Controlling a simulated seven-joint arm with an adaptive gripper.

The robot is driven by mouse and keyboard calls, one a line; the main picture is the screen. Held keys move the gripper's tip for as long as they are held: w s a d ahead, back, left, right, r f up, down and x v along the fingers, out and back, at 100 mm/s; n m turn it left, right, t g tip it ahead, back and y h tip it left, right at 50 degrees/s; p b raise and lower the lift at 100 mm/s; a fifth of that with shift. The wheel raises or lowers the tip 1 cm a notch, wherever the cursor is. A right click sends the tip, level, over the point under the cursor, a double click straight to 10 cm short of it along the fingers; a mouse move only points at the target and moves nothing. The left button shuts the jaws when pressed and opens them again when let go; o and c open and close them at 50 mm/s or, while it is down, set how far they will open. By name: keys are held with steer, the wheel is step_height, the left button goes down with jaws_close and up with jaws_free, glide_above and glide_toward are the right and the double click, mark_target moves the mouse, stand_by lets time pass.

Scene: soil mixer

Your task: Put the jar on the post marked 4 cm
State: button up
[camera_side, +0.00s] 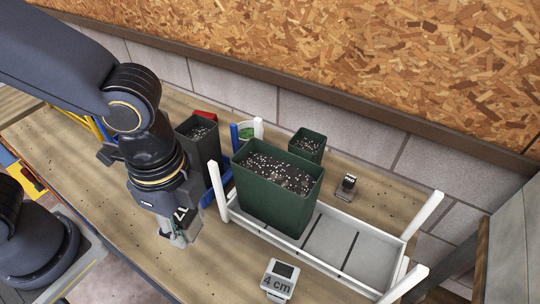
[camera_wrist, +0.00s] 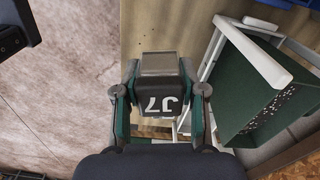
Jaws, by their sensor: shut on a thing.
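The jar is a small dark block-like thing with a grey end and white characters that look like "J7". It is between the fingers of my gripper (camera_wrist: 160,92) in the wrist view, and my gripper (camera_side: 180,228) is shut on it. In the side view the jar (camera_side: 182,213) is partly hidden by the fingers, left of the white tray; its height above the bench is unclear. The post marked 4 cm (camera_side: 278,281) is a short white block with a dark top, in front of the tray and right of my gripper. Nothing stands on it.
The white tray (camera_side: 330,262) with tall corner posts holds a large green pot (camera_side: 270,205) of soil, right of my gripper. A second small post (camera_side: 347,185) stands behind it. A dark pot (camera_side: 203,145) and a small green pot (camera_side: 307,145) stand at the back.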

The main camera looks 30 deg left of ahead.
steer(key=s+d+r+m, duration=0.2)
steer(key=s+d+r, duration=0.3)
steer(key=r, duration=0.3)
glide_above(281, 276)
steer(key=f, duration=0.8)
steer(key=shift+s+a+f, duration=0.35)
steer(key=shift+s+a, duration=0.05)
steer(key=shift+w+d+f, duration=0.25)
steer(key=shift+f, duration=0.15)
steer(key=shift+w+d+f, duration=0.1)
steer(key=shift+d+f, duration=0.05)
steer(key=shift+f, duration=1.55)
steer(key=shift+f, duration=0.1)
steer(key=o, duration=1.2)
steer(key=shift+f, duration=0.1)
steer(key=shift+c, duration=0.2)
